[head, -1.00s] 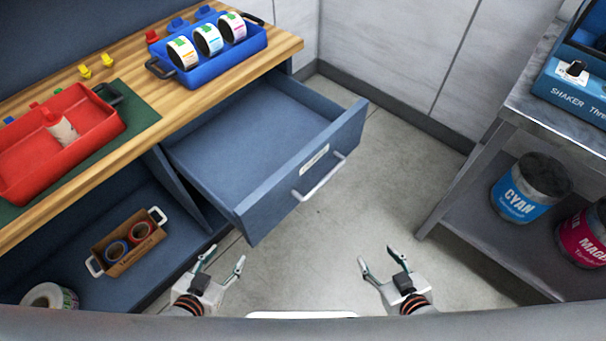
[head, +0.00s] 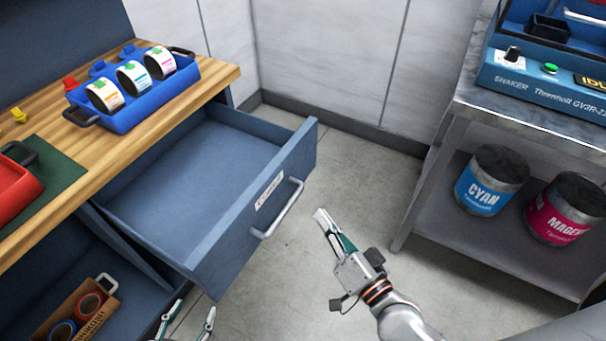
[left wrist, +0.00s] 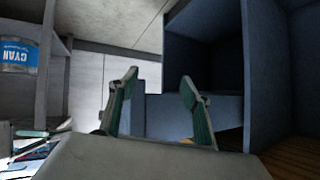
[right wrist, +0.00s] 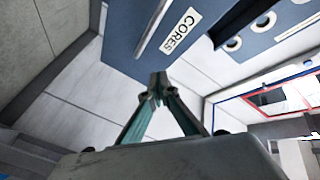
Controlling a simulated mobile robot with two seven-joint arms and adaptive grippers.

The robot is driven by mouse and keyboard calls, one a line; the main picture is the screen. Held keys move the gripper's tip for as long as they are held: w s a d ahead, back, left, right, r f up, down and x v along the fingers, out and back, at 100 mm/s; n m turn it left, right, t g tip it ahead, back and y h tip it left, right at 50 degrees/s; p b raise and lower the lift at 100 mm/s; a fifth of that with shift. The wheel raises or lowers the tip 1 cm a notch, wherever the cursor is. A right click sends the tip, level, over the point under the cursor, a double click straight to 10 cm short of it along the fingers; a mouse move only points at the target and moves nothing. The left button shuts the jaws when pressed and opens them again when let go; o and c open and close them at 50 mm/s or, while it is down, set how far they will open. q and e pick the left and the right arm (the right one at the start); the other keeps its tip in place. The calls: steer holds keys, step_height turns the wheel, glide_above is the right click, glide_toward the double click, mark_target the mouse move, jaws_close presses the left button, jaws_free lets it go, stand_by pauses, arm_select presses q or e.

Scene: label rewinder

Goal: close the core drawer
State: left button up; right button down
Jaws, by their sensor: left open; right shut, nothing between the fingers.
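The blue core drawer (head: 225,213) is pulled out of the bench and looks empty inside. Its front carries a white label and a silver bar handle (head: 277,208). In the right wrist view the label reads CORES on the drawer front (right wrist: 126,38). My right gripper (head: 320,213) is shut and empty, a little to the right of the handle and apart from it. My left gripper (head: 190,315) is open and empty, below the drawer at the bottom edge of the head view. It also shows open in the left wrist view (left wrist: 160,80).
A blue tray (head: 150,118) with label rolls stands on the wooden bench top (head: 100,165). A box of tape rolls (head: 75,315) sits on the lower shelf. At right, a metal table (head: 520,118) holds a shaker above paint cans (head: 492,180). Floor between is clear.

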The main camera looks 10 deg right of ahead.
steer(key=w+d+m+t+h+b, duration=0.1)
steer(key=w+m+h+b, duration=0.15)
steer(key=m, duration=0.25)
steer(key=m+h+b, duration=0.3)
steer(key=m, duration=0.4)
glide_toward(302, 159)
steer(key=w+d, duration=0.3)
steer(key=shift+w+a+f+y, duration=0.2)
steer(key=shift+w+a+y, duration=0.05)
steer(key=shift+w+a, duration=0.95)
arm_select(q)
steer(key=shift+s+d+f+b, duration=0.1)
steer(key=shift+d+f+b, duration=0.05)
steer(key=shift+f, duration=0.75)
steer(key=shift+s+d+f+b, duration=0.1)
steer(key=shift+f+b, duration=0.05)
steer(key=shift+f, duration=0.7)
arm_select(e)
steer(key=shift+w+a+r, duration=0.15)
steer(key=shift+w+a, duration=0.1)
arm_select(q)
steer(key=shift+f, duration=0.1)
